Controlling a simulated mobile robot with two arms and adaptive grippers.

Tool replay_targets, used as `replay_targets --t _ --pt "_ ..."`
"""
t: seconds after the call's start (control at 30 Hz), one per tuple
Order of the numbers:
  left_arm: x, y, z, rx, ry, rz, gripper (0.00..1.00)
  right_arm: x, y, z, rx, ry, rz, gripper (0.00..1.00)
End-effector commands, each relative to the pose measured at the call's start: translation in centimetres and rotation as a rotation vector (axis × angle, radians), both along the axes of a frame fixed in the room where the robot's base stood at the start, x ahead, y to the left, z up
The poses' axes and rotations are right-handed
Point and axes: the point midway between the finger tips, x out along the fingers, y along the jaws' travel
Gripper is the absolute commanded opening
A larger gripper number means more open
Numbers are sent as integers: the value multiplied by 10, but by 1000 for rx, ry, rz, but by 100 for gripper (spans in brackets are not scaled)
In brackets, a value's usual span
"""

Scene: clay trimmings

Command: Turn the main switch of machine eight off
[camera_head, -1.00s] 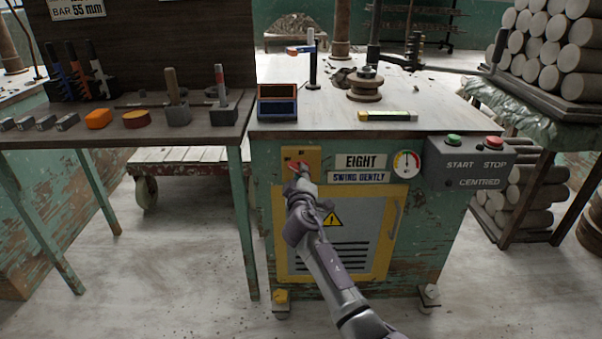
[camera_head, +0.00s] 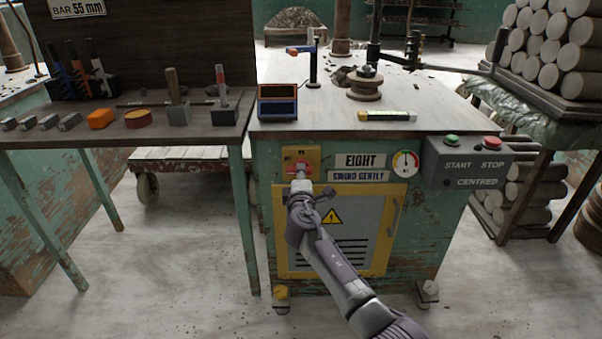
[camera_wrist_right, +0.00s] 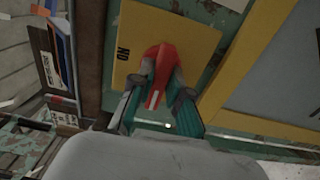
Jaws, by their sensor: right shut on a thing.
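Machine eight (camera_head: 395,262) is a worn green cabinet with an "EIGHT" label (camera_head: 366,161). Its main switch, a red handle (camera_head: 300,166) on a yellow plate (camera_head: 287,158), is at the upper left of its front. In the right wrist view the red handle (camera_wrist_right: 160,65) has a white mark, and "ON" is printed on the plate (camera_wrist_right: 190,40) to its left. My right gripper (camera_head: 299,178) is shut on the handle; its fingers (camera_wrist_right: 158,98) sit on both sides of it. The fingers partly cover the switch in the head view. My left gripper is not in view.
A grey box (camera_head: 468,163) with green START and red STOP buttons is on the machine's right. A gauge (camera_head: 405,163) sits beside the label. A yellow-framed door (camera_head: 378,205) lies below. A tool bench (camera_head: 70,136) stands close on the left.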

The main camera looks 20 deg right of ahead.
Motion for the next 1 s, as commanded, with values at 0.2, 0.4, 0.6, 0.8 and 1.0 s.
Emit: replay_targets --t 0.2,0.4,0.6,0.8,1.0 --pt "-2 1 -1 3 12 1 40 0 1 0 -14 4 1 0" --pt "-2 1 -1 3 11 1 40 0 1 0 -14 4 2 0" --pt "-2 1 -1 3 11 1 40 0 1 0 -13 4 2 40" --pt "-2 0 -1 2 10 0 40 0 0 0 -12 3 1 42" --pt "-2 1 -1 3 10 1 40 -4 2 -1 -11 4 1 42"
